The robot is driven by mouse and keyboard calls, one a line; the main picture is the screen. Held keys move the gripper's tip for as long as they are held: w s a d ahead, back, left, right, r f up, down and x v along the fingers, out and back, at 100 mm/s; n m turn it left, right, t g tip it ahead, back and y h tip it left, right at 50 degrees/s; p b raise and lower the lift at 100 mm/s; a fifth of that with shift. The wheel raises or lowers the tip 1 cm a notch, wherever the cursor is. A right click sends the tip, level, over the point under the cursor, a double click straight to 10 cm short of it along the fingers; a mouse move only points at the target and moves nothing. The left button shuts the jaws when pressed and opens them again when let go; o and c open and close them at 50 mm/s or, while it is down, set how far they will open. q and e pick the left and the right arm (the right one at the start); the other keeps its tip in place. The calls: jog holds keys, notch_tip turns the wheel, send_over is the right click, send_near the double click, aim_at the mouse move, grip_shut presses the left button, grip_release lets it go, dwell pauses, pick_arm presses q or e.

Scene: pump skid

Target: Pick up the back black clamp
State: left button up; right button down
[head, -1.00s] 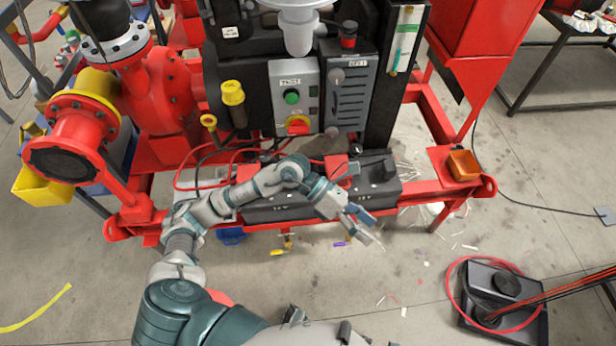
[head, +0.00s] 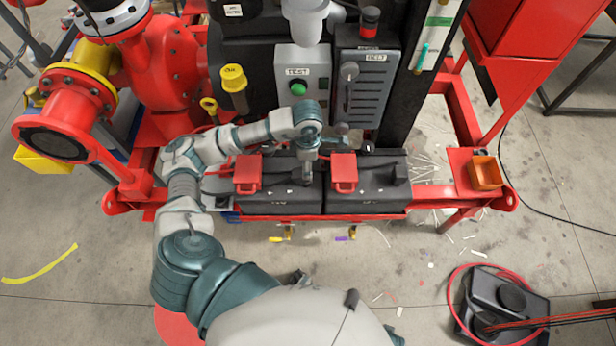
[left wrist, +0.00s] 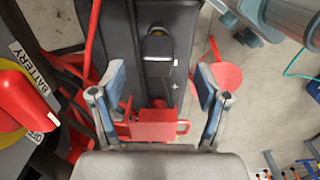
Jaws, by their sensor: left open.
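My left gripper (head: 307,177) is over the two black batteries, between two red covers, one on its left (head: 247,174) and one on its right (head: 343,172). In the left wrist view its fingers (left wrist: 160,85) are open and apart, with nothing held. Between and beyond them lies a black battery top (left wrist: 118,35) with a dark block (left wrist: 158,58) and a brassy spot on it; I cannot tell whether this block is the black clamp. A red cover (left wrist: 155,125) shows low between the fingers. My right gripper is not in view.
Behind the batteries stand a control box with a green button (head: 299,88) and a grey vented panel (head: 365,90). A red knob (left wrist: 12,100) is close at the left in the wrist view. An orange bin (head: 486,172) sits on the frame's right end.

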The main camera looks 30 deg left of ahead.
pick_arm(q)
jog(key=a+f, duration=0.2)
jog(key=shift+s+f, duration=0.2)
jog(key=shift+f, duration=0.1)
jog(key=f, duration=0.3)
jog(key=shift+d+f, duration=0.3)
jog(key=shift+f, duration=0.05)
jog(key=shift+w+d+f, duration=0.1)
jog(key=shift+d+f, duration=0.15)
jog(key=shift+d, duration=0.25)
jog(key=shift+a+f, duration=0.1)
jog(key=shift+a, duration=0.45)
jog(key=c, duration=0.9)
jog(key=shift+a, duration=0.2)
grip_shut()
jog(key=shift+d, duration=0.35)
jog(key=shift+r, duration=0.8)
notch_tip(320, 180, up, 2)
jog(key=shift+r, duration=0.1)
jog(key=s+d, duration=0.3)
jog(key=d, duration=0.4)
jog(key=s+d+r, duration=0.1)
jog(key=s+d, duration=0.2)
jog(key=d, duration=0.4)
jog(key=shift+s+d+b, duration=0.25)
jog(key=shift+d+b, duration=0.05)
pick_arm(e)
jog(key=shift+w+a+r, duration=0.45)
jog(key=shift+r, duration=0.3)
